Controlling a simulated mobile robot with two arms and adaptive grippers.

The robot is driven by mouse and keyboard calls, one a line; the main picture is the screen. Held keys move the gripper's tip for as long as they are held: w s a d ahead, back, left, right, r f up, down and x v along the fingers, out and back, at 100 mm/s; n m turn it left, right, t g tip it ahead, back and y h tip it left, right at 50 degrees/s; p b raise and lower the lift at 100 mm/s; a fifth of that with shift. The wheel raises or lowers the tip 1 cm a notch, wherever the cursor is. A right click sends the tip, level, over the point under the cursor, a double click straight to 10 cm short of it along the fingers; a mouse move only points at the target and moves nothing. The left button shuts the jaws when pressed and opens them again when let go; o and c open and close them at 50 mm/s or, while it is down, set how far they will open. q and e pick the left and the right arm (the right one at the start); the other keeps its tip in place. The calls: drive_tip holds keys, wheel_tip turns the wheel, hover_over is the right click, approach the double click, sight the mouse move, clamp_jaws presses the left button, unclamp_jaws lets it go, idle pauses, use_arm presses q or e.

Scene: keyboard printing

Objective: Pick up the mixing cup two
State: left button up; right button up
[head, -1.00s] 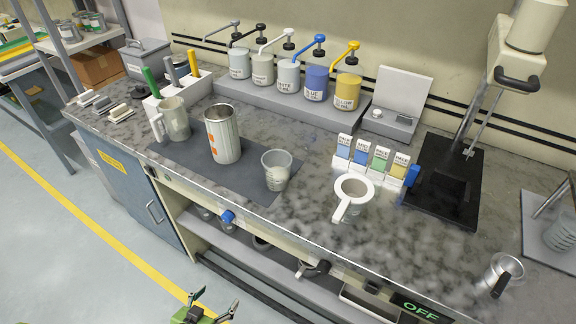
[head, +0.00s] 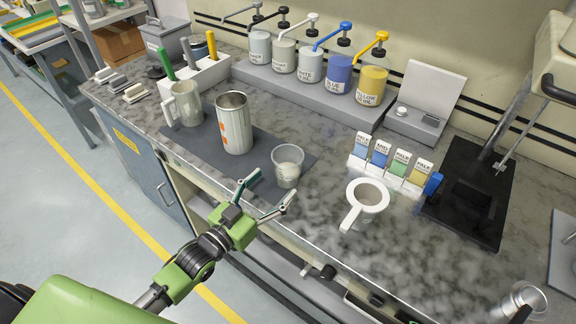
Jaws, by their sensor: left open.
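Cup-like vessels stand on the counter, and I cannot read which one is mixing cup two. A clear plastic cup (head: 288,168) stands on the right part of the dark mat. A metal can with orange marks (head: 235,126) and a translucent jug with a handle (head: 185,106) stand left of it. A cup with a white ring rim and handle (head: 364,205) stands farther right. My left gripper (head: 267,193) is open and empty by the counter's front edge. Its fingers point toward the clear cup, just in front of it in the picture. My right gripper is out of view.
Pump bottles (head: 338,76) line a raised shelf at the back. Small labelled packs (head: 382,156) stand right of the clear cup. A white holder (head: 198,85) with coloured handles is at the left. A black stand base (head: 467,196) is at the right.

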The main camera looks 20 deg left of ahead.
sight(295, 163)
use_arm(q)
drive_tip(key=shift+x, duration=0.8)
drive_tip(key=p+x, duration=0.1)
drive_tip(key=x, duration=0.3)
drive_tip(key=shift+w+d+p, duration=0.15)
drive_tip(key=shift+w+p, duration=0.15)
drive_tip(key=shift+w+d+f, duration=0.15)
drive_tip(key=shift+w, duration=0.25)
drive_tip(key=shift+s, duration=0.1)
drive_tip(key=c, duration=1.3)
